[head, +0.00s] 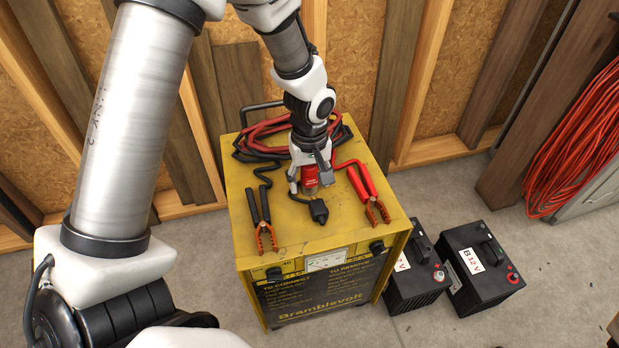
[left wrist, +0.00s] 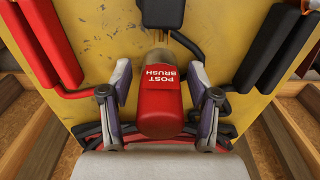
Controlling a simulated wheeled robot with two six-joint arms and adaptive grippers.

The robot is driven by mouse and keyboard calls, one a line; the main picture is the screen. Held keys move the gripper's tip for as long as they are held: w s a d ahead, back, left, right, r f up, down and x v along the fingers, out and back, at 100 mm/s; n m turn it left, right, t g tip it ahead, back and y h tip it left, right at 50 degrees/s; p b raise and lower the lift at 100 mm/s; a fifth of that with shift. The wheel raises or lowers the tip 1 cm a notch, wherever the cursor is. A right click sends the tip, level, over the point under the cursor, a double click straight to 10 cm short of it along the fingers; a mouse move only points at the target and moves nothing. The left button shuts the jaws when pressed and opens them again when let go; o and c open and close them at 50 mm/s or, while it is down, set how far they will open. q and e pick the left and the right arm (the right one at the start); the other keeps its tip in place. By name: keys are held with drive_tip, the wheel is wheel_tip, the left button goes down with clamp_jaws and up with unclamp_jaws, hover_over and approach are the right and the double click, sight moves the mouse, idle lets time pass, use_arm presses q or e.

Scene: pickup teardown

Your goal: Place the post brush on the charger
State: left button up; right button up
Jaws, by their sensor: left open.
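The post brush (left wrist: 162,95) is a red cylinder with white "POST BRUSH" lettering. It stands on the yellow top of the charger (head: 290,238), between the clamps, and also shows in the head view (head: 309,183). My left gripper (head: 309,187) points down over the charger top. In the left wrist view its two fingers (left wrist: 162,105) are apart on either side of the brush, with small gaps visible. The gripper is open. The brush's lower end is partly hidden in both views. My right gripper is not in view.
On the charger lie a black-handled clamp (head: 262,222), a red-handled clamp (head: 369,193), a black plug (head: 318,211) and coiled red and black cables (head: 262,135). Two black batteries (head: 412,276) (head: 480,268) stand on the floor at right. A wooden wall is behind.

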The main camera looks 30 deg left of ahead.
use_arm(q)
wheel_tip(320, 180, up, 12)
drive_tip(key=p, duration=0.4)
drive_tip(key=shift+f, duration=0.2)
drive_tip(key=shift+r+p, duration=0.3)
drive_tip(key=shift+r, duration=0.15)
drive_tip(key=shift+f, duration=0.1)
